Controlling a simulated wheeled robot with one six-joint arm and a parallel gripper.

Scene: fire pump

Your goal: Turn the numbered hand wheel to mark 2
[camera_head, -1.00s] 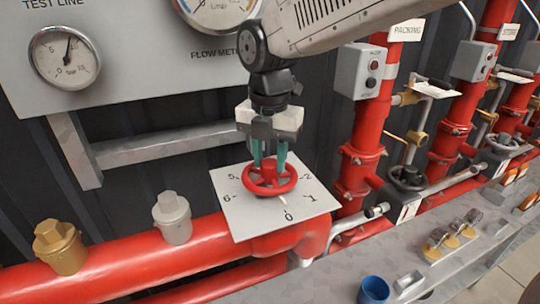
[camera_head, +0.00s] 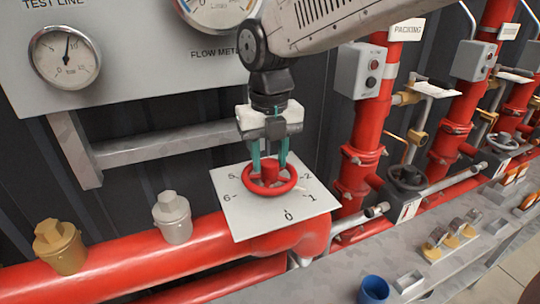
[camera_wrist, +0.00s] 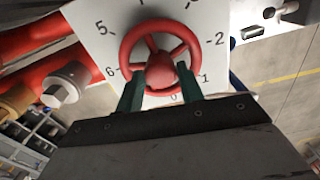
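The red hand wheel (camera_head: 270,179) sits on a white plate (camera_head: 235,215) with marks around it; 0, 1, 2, 5 and 6 can be read. Mark 2 (camera_head: 309,177) is right of the wheel and also shows in the wrist view (camera_wrist: 219,40). My gripper (camera_head: 269,160) points down over the wheel. Its two teal fingers are apart, one on each side of the hub (camera_wrist: 162,70). I cannot tell whether they touch the hub or spokes. The fingers hide part of the rim. I cannot make out which mark the wheel stands at.
Red pipe (camera_head: 130,262) with brass (camera_head: 60,247) and silver (camera_head: 172,218) caps runs left of the plate. A gauge panel (camera_head: 120,60) is behind. A dark hand wheel (camera_head: 407,178) and red upright pipes stand right. A blue cup (camera_head: 374,290) is on the front ledge.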

